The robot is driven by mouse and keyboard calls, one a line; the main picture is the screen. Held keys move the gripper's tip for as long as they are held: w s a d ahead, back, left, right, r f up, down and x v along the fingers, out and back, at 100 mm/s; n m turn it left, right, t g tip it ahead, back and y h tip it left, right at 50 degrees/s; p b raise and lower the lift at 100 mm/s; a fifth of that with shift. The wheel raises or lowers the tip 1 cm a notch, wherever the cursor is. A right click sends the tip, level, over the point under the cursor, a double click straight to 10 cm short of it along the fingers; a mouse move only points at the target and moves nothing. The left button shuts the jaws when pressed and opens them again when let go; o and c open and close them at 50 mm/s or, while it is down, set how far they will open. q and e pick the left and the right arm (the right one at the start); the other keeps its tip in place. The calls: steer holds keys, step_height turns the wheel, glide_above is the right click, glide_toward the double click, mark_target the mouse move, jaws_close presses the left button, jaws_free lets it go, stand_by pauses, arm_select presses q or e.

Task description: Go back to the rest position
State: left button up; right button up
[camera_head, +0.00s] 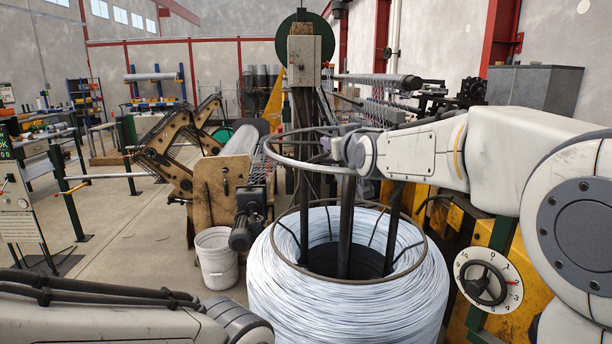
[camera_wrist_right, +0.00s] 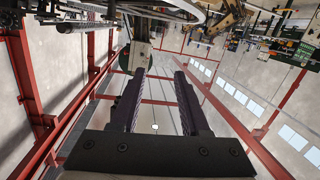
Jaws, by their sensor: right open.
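My right arm comes in from the right in the head view and reaches over a large coil of pale wire (camera_head: 345,305). Its wrist end is beside the dark metal ring (camera_head: 300,166) above the coil; whether they touch I cannot tell. In the right wrist view my right gripper (camera_wrist_right: 158,72) shows two dark fingers apart with nothing between them. A part of my left arm lies low at the bottom left of the head view; my left gripper is out of frame.
A dial (camera_head: 488,282) on a yellow and green machine stands right of the coil, close under my right arm. A white bucket (camera_head: 216,262) stands on the floor left of the coil. A weaving machine (camera_head: 225,180) stands behind it. Open floor lies to the left.

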steer(key=s+a+f+n+g+y, duration=0.1)
steer(key=s+a+f+g, duration=0.3)
steer(key=s+f, duration=0.5)
steer(key=s+a+f+n+g, duration=0.1)
steer(key=s+a+f+g, duration=0.3)
steer(key=s+f, duration=0.55)
steer(key=s+d+f+g+h, duration=0.1)
steer(key=s+f, duration=0.3)
steer(key=s, duration=0.4)
steer(key=s+d+f+n+g+h, duration=0.1)
steer(key=s+d+f+g, duration=0.2)
steer(key=s, duration=0.6)
steer(key=s+d+f+n+g+h, duration=0.1)
steer(key=s+f+g, duration=0.3)
steer(key=s, duration=0.4)
steer(key=shift+s+d+f, duration=0.25)
steer(key=shift+d+f, duration=0.05)
steer(key=shift+d, duration=0.2)
